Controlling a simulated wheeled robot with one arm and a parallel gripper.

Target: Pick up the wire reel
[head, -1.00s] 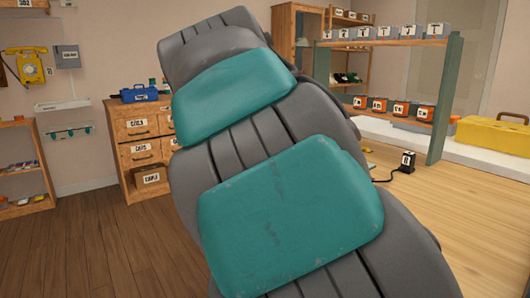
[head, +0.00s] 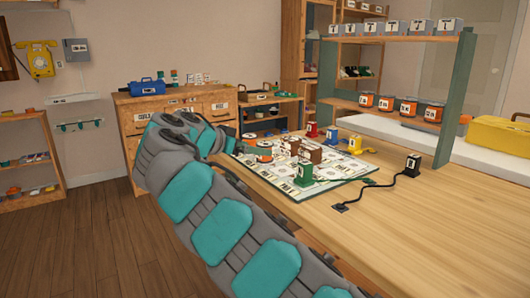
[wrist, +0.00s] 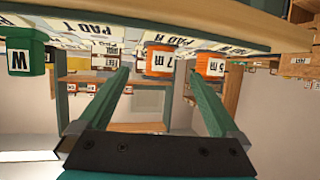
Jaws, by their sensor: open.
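Orange wire reels show on the patterned mat. In the wrist view, which is upside down, one reel labelled 7 m (wrist: 161,60) sits between my open fingers but further off, and one labelled 5 m (wrist: 210,64) is just beyond the right finger. In the head view one orange reel (head: 264,150) stands on the mat's left part, and its label is too small to read. My gripper (wrist: 158,74) is open and empty. In the head view it is mostly hidden by my arm, just left of that reel.
The mat (head: 329,184) also bears brown blocks (head: 307,152) and a green labelled post (head: 303,172). Red, blue and yellow posts stand behind. A black post (head: 412,165) with a cable is at right. More orange reels (head: 408,106) sit on the shelf. The table's front right is clear.

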